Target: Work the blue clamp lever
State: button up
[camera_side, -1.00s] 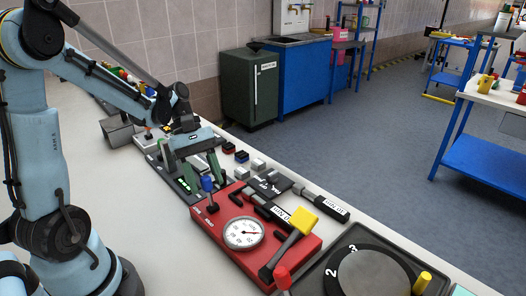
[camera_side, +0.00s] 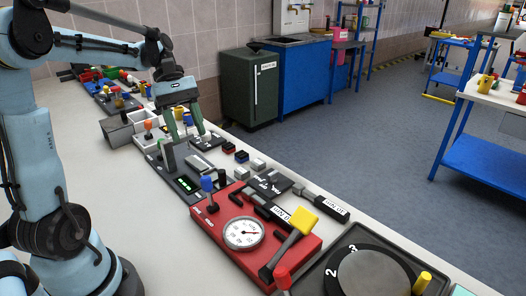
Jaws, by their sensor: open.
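The blue clamp lever (camera_side: 207,184) is a short lever with a blue knob on a dark stem. It stands upright at the back left corner of the red box (camera_side: 228,262). My gripper (camera_side: 190,136) points down with its two green fingers apart and nothing visible between them. It is behind the lever, over the far part of the bench, and clear of it. The red box also bears a round white dial gauge (camera_side: 243,233) and a lever with a yellow handle (camera_side: 303,221).
A dark panel with green lights (camera_side: 186,183) lies just behind the red box. A dark turntable with numbers (camera_side: 372,275) is at the front right. Small blocks (camera_side: 241,157) line the right edge of the bench. Bare bench (camera_side: 150,230) lies left of the red box.

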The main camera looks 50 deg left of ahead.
jog(key=shift+c, duration=1)
jog(key=shift+w+d, duration=0.1)
jog(key=shift+d, duration=0.2)
jog(key=shift+c, duration=1.2)
jog(key=d+m+g+y, duration=0.1)
jog(key=d+y, duration=0.1)
jog(key=d, duration=0.1)
jog(key=d+f+m+g+y, duration=0.1)
jog(key=d+y, duration=0.1)
jog(key=d, duration=0.1)
jog(key=d+m+y, duration=0.2)
jog(key=d, duration=0.1)
jog(key=shift+w+d+f+g, duration=0.15)
jog(key=shift+w+f+g, duration=0.15)
jog(key=shift+g, duration=0.1)
grip_shut()
jog(key=d+r+m+t+y, duration=0.2)
jog(key=d+m+t+y, duration=0.25)
jog(key=d+y, duration=0.35)
jog(key=m, duration=0.2)
send_over(210, 194)
jog(key=w+d, duration=0.1)
jog(key=d, duration=0.1)
jog(key=shift+n+t+h, duration=0.25)
jog(key=shift+t+h, duration=0.05)
jog(key=shift+t, duration=0.05)
jog(key=shift+d+f, duration=0.2)
jog(key=shift+f, duration=4.15)
